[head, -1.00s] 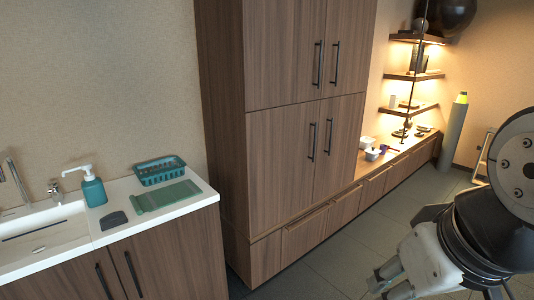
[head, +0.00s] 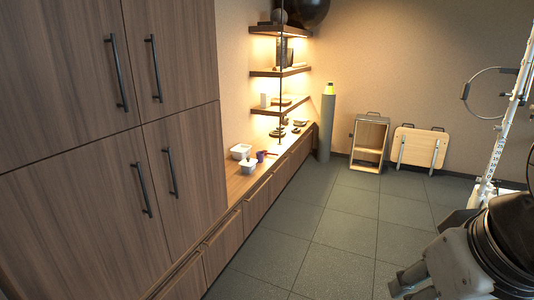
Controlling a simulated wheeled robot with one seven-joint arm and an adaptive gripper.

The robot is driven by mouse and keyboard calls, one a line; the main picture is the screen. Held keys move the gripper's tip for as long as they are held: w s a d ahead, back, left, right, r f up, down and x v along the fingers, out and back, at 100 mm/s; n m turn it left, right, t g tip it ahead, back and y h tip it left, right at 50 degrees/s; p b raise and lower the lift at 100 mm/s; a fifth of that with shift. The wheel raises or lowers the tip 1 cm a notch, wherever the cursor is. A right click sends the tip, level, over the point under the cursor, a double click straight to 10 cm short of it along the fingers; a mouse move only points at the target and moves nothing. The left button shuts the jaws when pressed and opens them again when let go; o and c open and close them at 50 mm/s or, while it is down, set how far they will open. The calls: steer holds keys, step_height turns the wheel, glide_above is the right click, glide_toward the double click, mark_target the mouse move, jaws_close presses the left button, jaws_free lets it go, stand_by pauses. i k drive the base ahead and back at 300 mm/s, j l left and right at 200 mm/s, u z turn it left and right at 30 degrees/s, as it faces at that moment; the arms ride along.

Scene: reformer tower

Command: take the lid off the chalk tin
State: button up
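I cannot pick out a chalk tin or its lid for certain in the head view. Small items stand on the low wooden counter (head: 237,187) beyond the tall cabinet: two white containers (head: 240,151) (head: 248,167), a small blue and red item (head: 262,156), and dark dishes farther back. They are too small to identify. My gripper (head: 398,284) is at the lower right, over the floor and far from the counter.
The tall wooden cabinet (head: 180,130) fills the left. Lit corner shelves (head: 280,71) stand above the counter's far end. A grey cylinder (head: 326,125), wooden box (head: 368,142) and wooden board (head: 421,147) stand by the back wall. The tiled floor (head: 340,215) is clear.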

mark_target(248, 162)
steer(key=i+z, duration=0.1)
steer(key=i, duration=1.85)
steer(key=i+u, duration=0.1)
steer(key=i, duration=0.9)
steer(key=i+l+u, duration=0.1)
steer(key=i, duration=0.95)
steer(key=i+l+u, duration=0.15)
steer(key=i, duration=0.2)
steer(key=i+l+u, duration=0.2)
steer(key=i, duration=0.2)
